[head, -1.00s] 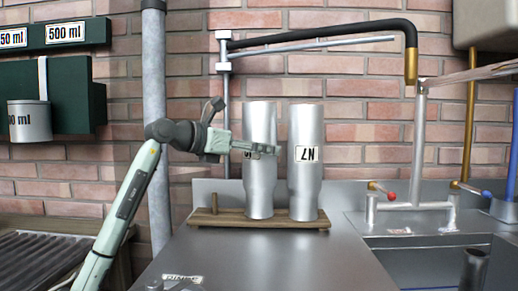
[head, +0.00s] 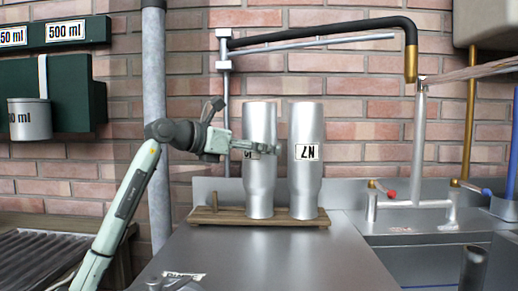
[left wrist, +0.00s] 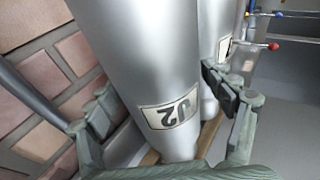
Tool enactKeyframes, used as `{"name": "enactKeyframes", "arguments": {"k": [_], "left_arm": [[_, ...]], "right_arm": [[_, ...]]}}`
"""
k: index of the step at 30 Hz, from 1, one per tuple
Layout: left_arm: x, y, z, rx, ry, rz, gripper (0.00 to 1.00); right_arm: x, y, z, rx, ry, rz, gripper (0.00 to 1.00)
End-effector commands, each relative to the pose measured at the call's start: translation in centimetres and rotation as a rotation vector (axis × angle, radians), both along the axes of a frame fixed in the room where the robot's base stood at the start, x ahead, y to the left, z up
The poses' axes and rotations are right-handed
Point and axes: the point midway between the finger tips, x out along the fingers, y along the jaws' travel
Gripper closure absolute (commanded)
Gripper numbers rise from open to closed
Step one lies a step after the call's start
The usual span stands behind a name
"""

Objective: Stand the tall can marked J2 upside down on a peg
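The tall silver can marked J2 (head: 260,185) stands upside down, narrow neck lowest, on a wooden board (head: 300,223). Its inverted J2 label shows in the left wrist view (left wrist: 170,112). Any peg inside it is hidden. My left gripper (head: 262,149) is around the can's middle. In the left wrist view its fingers (left wrist: 162,98) lie on both sides of the can, with a thin gap visible, so it looks open. A short bare peg (head: 214,203) stands at the board's left end.
A second inverted can, N7 (head: 305,180), stands close on the right. A grey pipe (head: 155,100) rises behind my left arm. A tap and sink (head: 440,260) are at the right. The middle counter is clear.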

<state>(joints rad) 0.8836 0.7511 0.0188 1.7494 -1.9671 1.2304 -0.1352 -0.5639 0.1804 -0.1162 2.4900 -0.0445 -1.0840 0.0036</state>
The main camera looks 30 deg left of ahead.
Motion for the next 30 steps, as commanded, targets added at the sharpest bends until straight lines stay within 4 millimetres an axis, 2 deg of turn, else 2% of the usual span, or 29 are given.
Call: {"name": "enactKeyframes", "arguments": {"k": [9,13,17,24,30], "left_arm": [[0.1,0.0,-0.3,0.002,0.006,-0.001,0.08],[0.1,0.0,0.4,0.002,0.004,0.0,0.08],[0.0,0.0,2.4,0.001,-0.001,0.001,0.08],[0.0,0.0,7.1,0.001,-0.001,0.001,0.08],[0.0,0.0,9.4,0.0,0.001,0.0,0.08]], "right_arm": [[0.0,0.0,0.0,0.0,0.0,0.0,0.08],[0.0,0.0,0.0,0.0,0.0,0.0,0.08],[0.0,0.0,0.0,0.0,0.0,0.0,0.08],[0.0,0.0,0.0,0.0,0.0,0.0,0.08],[0.0,0.0,0.0,0.0,0.0,0.0,0.08]]}}
